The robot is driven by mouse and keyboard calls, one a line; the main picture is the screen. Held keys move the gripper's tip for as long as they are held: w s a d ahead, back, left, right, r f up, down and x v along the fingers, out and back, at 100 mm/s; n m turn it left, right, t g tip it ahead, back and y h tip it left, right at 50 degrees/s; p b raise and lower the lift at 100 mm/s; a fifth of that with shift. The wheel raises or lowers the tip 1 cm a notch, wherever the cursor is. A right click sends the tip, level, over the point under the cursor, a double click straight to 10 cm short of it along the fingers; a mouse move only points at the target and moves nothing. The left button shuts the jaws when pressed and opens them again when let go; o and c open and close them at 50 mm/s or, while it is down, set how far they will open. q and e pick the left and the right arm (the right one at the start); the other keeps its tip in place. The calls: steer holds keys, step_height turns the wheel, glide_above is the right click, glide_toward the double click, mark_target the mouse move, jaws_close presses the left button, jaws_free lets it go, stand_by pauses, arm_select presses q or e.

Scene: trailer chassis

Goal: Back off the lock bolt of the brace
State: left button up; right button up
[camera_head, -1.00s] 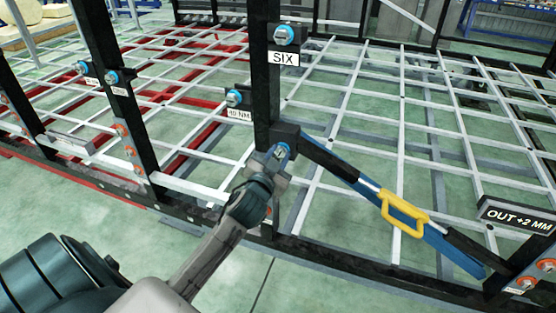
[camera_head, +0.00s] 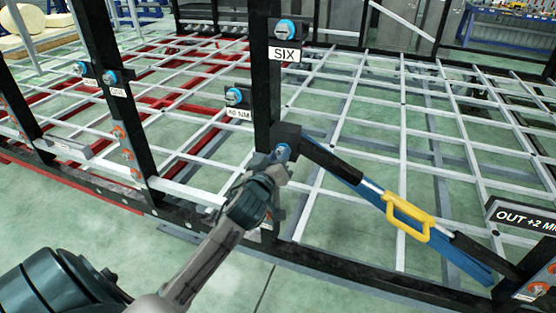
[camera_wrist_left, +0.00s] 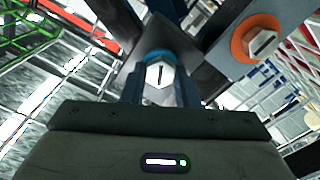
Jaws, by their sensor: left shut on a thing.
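The brace (camera_head: 345,172) is a blue and black bar with a yellow handle (camera_head: 408,218). It slopes from the black post (camera_head: 267,85) labelled SIX down to the lower right. The lock bolt (camera_head: 282,151) at its upper end has a blue collar. In the left wrist view the bolt's hex head (camera_wrist_left: 160,74) shows a dark mark line. My left gripper (camera_head: 279,160) is at this bolt. Its fingers (camera_wrist_left: 161,90) stand on both sides of the head and are shut on it. My right gripper is not in view.
A sign (camera_head: 522,216) reading OUT +2 MM stands at the right. Other blue-collared bolts sit on the posts, one by a NM label (camera_head: 239,114). An orange-collared bolt (camera_wrist_left: 262,42) is close beside my left gripper. Grid bars fill the frame behind.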

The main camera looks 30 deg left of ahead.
arm_select(q)
steer(key=shift+r+n+b, duration=0.1)
steer(key=shift+n+b, duration=0.4)
steer(key=shift+n, duration=1.4)
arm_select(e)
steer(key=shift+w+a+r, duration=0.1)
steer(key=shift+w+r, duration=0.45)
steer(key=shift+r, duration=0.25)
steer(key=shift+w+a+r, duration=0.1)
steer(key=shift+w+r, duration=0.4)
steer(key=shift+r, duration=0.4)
arm_select(q)
steer(key=o, duration=1)
steer(key=shift+w, duration=0.25)
steer(key=b+v, duration=0.1)
steer(key=v, duration=1)
steer(key=shift+b, duration=0.4)
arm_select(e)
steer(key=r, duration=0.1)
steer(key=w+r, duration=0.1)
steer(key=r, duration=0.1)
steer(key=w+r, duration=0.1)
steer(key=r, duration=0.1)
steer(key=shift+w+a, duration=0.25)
